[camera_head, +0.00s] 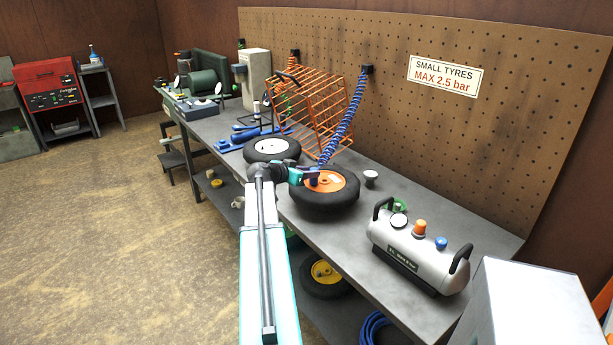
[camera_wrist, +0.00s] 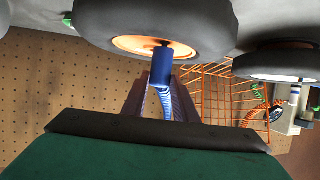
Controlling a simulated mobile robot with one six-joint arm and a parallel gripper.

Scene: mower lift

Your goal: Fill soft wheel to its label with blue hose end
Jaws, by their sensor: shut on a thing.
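The black wheel with an orange hub (camera_head: 328,188) lies flat on the workbench, with a small pale label on its hub. It also shows in the wrist view (camera_wrist: 200,40). A coiled blue hose (camera_head: 350,112) runs from the pegboard down to this wheel. Its blue end (camera_wrist: 161,66) is at the orange hub; I cannot tell whether it is seated on the valve. My gripper (camera_head: 308,176) is shut on the blue hose end over the hub. A second black wheel with a white hub (camera_head: 271,148) lies to the left.
An orange wire cage (camera_head: 312,103) stands behind the wheels. A silver air tank (camera_head: 420,250) with a gauge stands at the right. A small cup (camera_head: 371,178) is beside the orange-hub wheel. The pegboard sign (camera_head: 446,76) reads "SMALL TYRES MAX 2.5 bar". A yellow-hub wheel (camera_head: 325,274) is below the bench.

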